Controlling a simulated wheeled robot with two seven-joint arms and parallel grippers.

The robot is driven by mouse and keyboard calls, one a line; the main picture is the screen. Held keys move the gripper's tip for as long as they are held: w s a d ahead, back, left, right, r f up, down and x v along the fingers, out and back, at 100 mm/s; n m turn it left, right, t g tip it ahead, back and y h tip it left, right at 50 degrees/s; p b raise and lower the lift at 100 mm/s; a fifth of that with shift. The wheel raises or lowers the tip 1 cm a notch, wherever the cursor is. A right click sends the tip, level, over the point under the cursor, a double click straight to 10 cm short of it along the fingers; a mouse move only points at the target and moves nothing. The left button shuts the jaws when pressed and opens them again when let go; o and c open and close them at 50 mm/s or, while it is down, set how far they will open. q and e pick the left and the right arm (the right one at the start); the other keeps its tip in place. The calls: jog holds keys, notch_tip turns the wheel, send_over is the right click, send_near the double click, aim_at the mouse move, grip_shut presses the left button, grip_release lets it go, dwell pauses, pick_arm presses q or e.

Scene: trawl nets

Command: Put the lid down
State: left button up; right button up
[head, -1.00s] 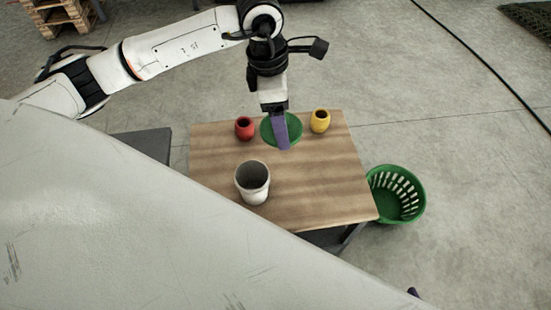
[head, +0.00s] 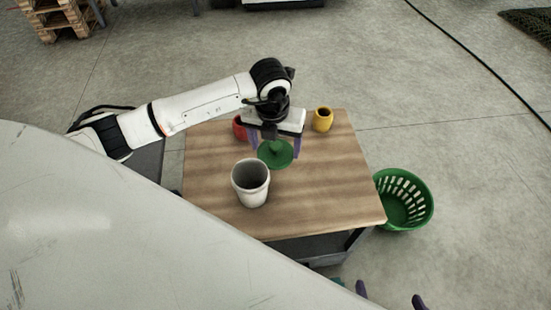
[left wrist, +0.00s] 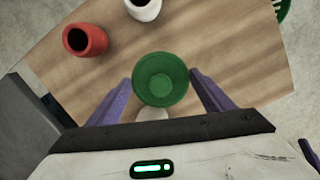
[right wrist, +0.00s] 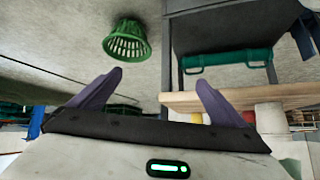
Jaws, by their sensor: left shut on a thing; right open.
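A green round lid (head: 275,157) with a raised middle is between the purple fingers of my left gripper (head: 276,147). The gripper is shut on it across its rim, over the wooden table (head: 320,190). In the left wrist view the lid (left wrist: 160,80) sits between both fingertips; its height above the table is hard to judge. A white cup (head: 250,186), open at the top, stands just in front and to the left of the lid. My right gripper (right wrist: 160,88) is open and empty, low beside the table; its fingertips show at the bottom of the head view.
A red pot (head: 239,128) stands behind and left of the lid, partly hidden by my left gripper. A yellow pot (head: 322,120) stands at the back right. A green slatted basket (head: 404,200) is on the floor to the right. The table's right part is clear.

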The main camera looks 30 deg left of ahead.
aim_at(275, 153)
pick_arm(q)
notch_tip(275, 153, down, 5)
jog(key=shift+r+b, duration=0.15)
jog(key=shift+b, duration=0.25)
pick_arm(e)
jog(key=shift+w+a, duration=0.15)
pick_arm(q)
jog(key=shift+f+b, duration=0.3)
jog(key=shift+f, duration=0.15)
jog(key=o, duration=1)
pick_arm(e)
jog(key=shift+f, duration=0.25)
